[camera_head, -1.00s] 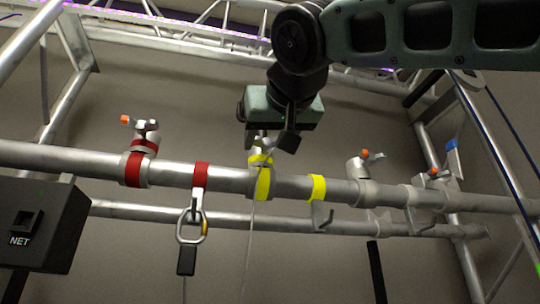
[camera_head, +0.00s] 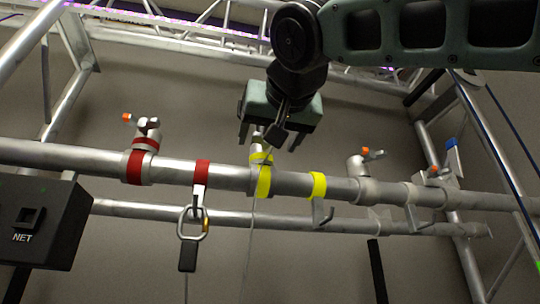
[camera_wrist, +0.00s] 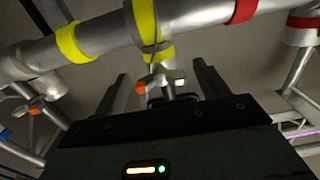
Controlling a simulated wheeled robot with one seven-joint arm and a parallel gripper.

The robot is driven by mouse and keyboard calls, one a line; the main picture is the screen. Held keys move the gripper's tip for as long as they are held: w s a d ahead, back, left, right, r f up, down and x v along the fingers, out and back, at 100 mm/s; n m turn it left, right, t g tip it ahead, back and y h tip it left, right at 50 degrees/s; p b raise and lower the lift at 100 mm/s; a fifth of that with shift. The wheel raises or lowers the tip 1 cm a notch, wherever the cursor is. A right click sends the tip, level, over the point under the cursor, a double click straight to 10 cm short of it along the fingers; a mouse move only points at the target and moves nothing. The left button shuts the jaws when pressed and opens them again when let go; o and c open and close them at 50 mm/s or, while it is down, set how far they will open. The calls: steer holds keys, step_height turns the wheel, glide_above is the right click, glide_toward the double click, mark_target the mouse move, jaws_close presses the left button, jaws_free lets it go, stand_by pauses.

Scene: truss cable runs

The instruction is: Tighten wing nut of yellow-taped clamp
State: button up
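The yellow-taped clamp (camera_head: 263,181) sits on the front pipe, with yellow tape also on its upper neck. It also shows in the wrist view (camera_wrist: 158,53). Its wing nut (camera_wrist: 160,80), with an orange tip on one wing, lies between my two fingers in the wrist view, with gaps on both sides. My gripper (camera_head: 270,139) is open above the clamp; its fingers (camera_wrist: 159,84) are spread apart and touch nothing that I can see. In the head view the wing nut is mostly hidden by my gripper.
A red-taped clamp (camera_head: 137,165) stands to the left, and a carabiner (camera_head: 193,224) hangs from a red-banded strap. A yellow-banded hook (camera_head: 318,187) and an untaped clamp (camera_head: 360,180) are to the right. A thin cable (camera_head: 250,240) hangs below the yellow-taped clamp. The NET box (camera_head: 45,223) is at left.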

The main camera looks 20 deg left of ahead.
steer(key=shift+s+d, duration=0.1)
steer(key=shift+s, duration=0.05)
steer(key=b+v, duration=0.4)
steer(key=v, duration=1.3)
